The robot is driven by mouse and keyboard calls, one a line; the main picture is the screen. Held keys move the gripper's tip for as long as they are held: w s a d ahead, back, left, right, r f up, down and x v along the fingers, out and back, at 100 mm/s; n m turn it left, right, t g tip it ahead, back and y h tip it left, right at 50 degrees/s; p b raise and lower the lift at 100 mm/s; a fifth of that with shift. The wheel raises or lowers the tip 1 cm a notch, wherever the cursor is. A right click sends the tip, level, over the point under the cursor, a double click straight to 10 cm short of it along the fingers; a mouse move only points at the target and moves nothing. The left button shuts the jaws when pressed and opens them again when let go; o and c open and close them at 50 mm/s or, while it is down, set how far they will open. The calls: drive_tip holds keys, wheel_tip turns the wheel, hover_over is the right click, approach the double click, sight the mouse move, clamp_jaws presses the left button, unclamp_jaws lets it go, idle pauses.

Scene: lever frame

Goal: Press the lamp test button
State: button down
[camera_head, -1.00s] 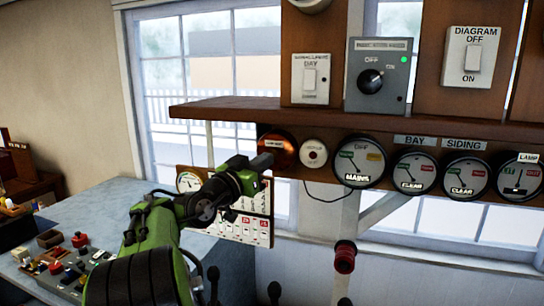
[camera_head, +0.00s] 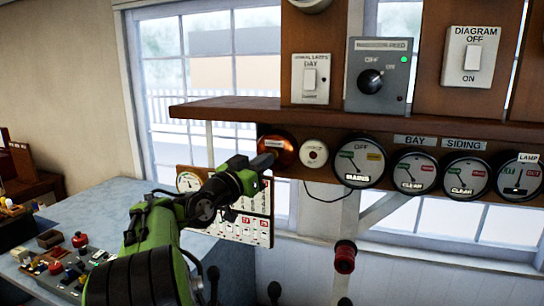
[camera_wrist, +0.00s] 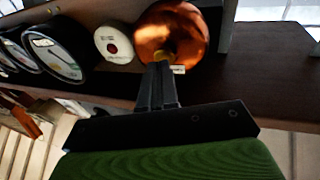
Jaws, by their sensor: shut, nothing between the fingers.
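A round copper-coloured dome (camera_head: 278,150) with a small pale label sits under the shelf; it also shows in the wrist view (camera_wrist: 178,28), with a yellowish centre. The label is too small to read surely. Beside it is a round white fitting with a red centre (camera_head: 314,153), also in the wrist view (camera_wrist: 114,43). I cannot tell from the lettering which one is the lamp test button. My gripper (camera_head: 263,162) is shut and empty. In the wrist view its fingertips (camera_wrist: 158,68) are at the dome's lower centre and hide part of it; contact cannot be told.
A wooden shelf (camera_head: 225,112) runs above. Several dials follow to the right, the nearest marked MAINS (camera_head: 360,162). A card panel (camera_head: 248,222) hangs behind my arm. A red-topped lever (camera_head: 345,256) stands below. A desk with buttons (camera_head: 62,262) is at the left.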

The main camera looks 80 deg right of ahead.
drive_tip(key=shift+b, duration=0.4)
drive_tip(key=shift+w+a, duration=0.1)
drive_tip(key=shift+a, duration=0.1)
drive_tip(key=a+b, duration=0.3)
drive_tip(key=a, duration=0.1)
drive_tip(key=shift+w+a, duration=0.15)
drive_tip(key=shift+a, duration=0.1)
idle(0.6)
